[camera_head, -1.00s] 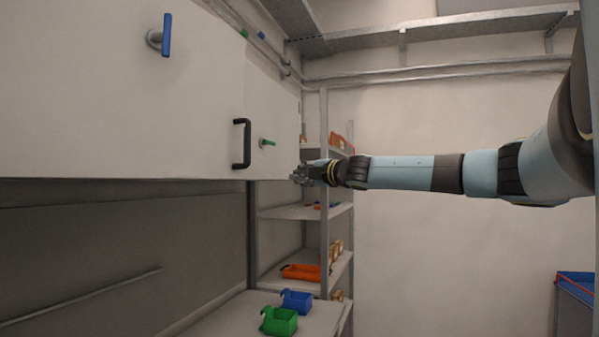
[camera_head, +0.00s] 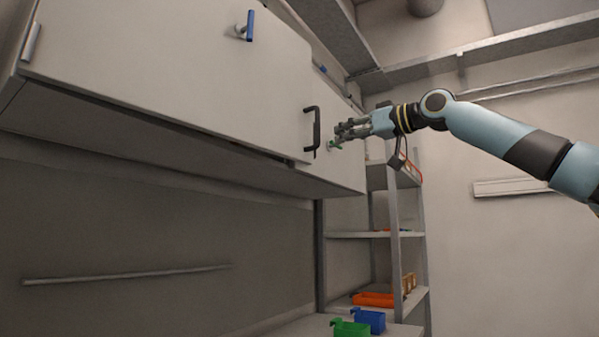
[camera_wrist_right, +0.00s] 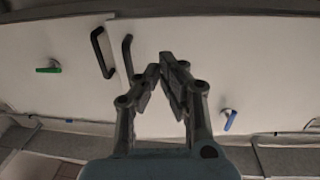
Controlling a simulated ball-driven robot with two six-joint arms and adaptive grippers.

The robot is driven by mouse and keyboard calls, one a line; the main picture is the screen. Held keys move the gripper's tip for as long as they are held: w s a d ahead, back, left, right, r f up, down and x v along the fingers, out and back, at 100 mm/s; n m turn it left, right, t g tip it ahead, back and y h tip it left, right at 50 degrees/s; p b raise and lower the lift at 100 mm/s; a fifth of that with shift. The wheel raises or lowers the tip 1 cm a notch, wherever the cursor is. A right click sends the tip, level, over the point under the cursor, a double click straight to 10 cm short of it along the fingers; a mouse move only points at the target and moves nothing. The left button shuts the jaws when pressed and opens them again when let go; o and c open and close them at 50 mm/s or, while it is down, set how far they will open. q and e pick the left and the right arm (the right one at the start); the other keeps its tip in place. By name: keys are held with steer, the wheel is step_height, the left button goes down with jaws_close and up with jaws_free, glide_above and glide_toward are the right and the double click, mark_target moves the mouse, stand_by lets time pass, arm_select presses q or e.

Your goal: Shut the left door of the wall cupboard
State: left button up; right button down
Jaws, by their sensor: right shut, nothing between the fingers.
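The wall cupboard's left door (camera_head: 170,70) is a white panel with a blue lever (camera_head: 248,27) and a black bar handle (camera_head: 312,128) near its right edge. It looks slightly ajar, with a dark gap along its lower edge towards the right. In the right wrist view the left door (camera_wrist_right: 265,60) is on the right, with the blue lever (camera_wrist_right: 230,119). My right gripper (camera_head: 340,132) is shut and empty, just right of the handle in the picture; I see no contact. It also shows in the wrist view (camera_wrist_right: 163,64), in front of the doors. My left gripper is out of view.
The right door (camera_head: 350,168) has a green lever (camera_head: 335,144), partly behind my gripper. A shelf rack (camera_head: 390,234) stands beyond the cupboard. Below are a green bin (camera_head: 350,328), a blue bin (camera_head: 370,320) and an orange tray (camera_head: 374,300).

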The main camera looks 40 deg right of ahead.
steer(key=p, duration=0.7)
glide_toward(292, 147)
steer(key=w+p, duration=0.2)
steer(key=w, duration=0.1)
steer(key=w+a+p, duration=0.1)
steer(key=w+p, duration=0.2)
steer(key=shift+w+a+r+p, duration=0.1)
steer(key=shift+a+r+p, duration=0.1)
steer(key=shift+p, duration=0.1)
steer(key=shift+w+f, duration=0.25)
steer(key=shift+w, duration=0.25)
